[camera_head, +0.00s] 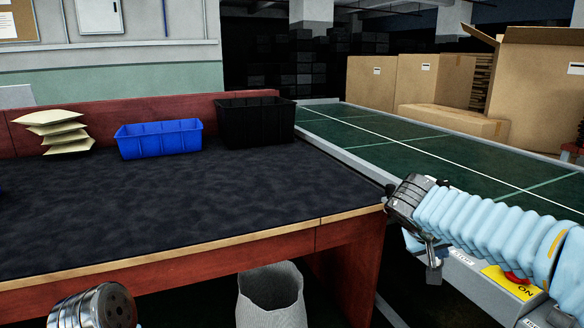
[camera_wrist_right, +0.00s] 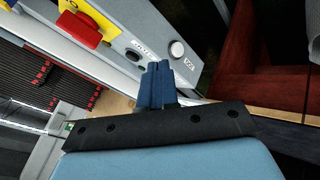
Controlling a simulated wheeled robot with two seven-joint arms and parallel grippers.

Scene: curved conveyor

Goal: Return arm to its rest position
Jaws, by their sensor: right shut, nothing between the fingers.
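My right arm, in a pale blue ribbed sleeve, comes in from the right in the head view, over the near side of the conveyor. Its gripper (camera_head: 433,272) hangs down below the metal wrist, beside the table's right corner. In the right wrist view the two blue fingers of the right gripper (camera_wrist_right: 157,84) are together with nothing between them. A metal end of my left arm shows at the bottom left of the head view; the left gripper itself is out of sight.
The dark-topped table (camera_head: 190,205) holds a blue bin (camera_head: 160,142), a black bin (camera_head: 255,125) and a stack of pale packets (camera_head: 58,135). The green conveyor (camera_head: 420,150) runs along the right. A grey waste basket (camera_head: 270,300) stands below. A control panel with a red switch (camera_wrist_right: 80,28) is near the right gripper.

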